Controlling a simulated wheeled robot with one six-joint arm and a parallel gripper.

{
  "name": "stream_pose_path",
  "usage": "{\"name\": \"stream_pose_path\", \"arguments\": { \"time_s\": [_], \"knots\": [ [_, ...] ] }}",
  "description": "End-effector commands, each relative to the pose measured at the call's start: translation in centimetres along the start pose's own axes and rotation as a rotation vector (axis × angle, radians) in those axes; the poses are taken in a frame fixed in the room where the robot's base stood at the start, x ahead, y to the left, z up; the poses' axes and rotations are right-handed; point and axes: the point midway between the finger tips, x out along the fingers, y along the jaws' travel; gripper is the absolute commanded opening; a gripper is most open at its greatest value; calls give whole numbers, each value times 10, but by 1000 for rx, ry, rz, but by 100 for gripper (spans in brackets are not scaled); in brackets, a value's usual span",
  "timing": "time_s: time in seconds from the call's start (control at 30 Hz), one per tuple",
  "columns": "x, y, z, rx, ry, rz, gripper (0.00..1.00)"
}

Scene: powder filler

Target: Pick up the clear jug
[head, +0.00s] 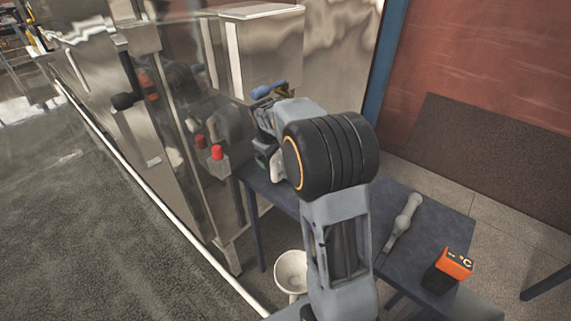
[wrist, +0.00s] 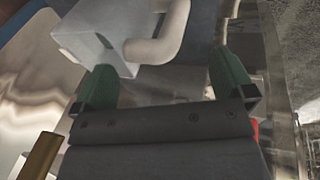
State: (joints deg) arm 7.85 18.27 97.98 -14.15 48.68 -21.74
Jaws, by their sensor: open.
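A pale, translucent grey jug (wrist: 95,38) shows at the top of the wrist view, with a boxy body and a thick rounded handle (wrist: 172,38). My gripper (wrist: 163,62) has its two green fingers spread wide. The handle lies between or just beyond the fingertips, and the body is by the left finger. I cannot tell whether either finger touches the jug. In the head view my gripper (head: 265,152) is mostly hidden behind my wrist, near the machine and the table's far end. The jug is not clearly distinguishable there.
A shiny metal machine (head: 265,50) with red knobs (head: 216,152) and a blue handle (head: 268,90) stands close to my gripper. A white bowl-shaped container (head: 290,270) is lower down.

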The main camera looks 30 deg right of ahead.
Motion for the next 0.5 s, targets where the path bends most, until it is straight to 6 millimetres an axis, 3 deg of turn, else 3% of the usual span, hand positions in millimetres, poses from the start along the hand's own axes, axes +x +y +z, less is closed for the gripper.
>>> {"name": "stream_pose_path", "arguments": {
  "time_s": [0.23, 0.5],
  "knots": [
    [14, 1, 0, 0, -2, -1, 100],
    [49, 4, 1, 1, -1, -2, 100]
  ]
}}
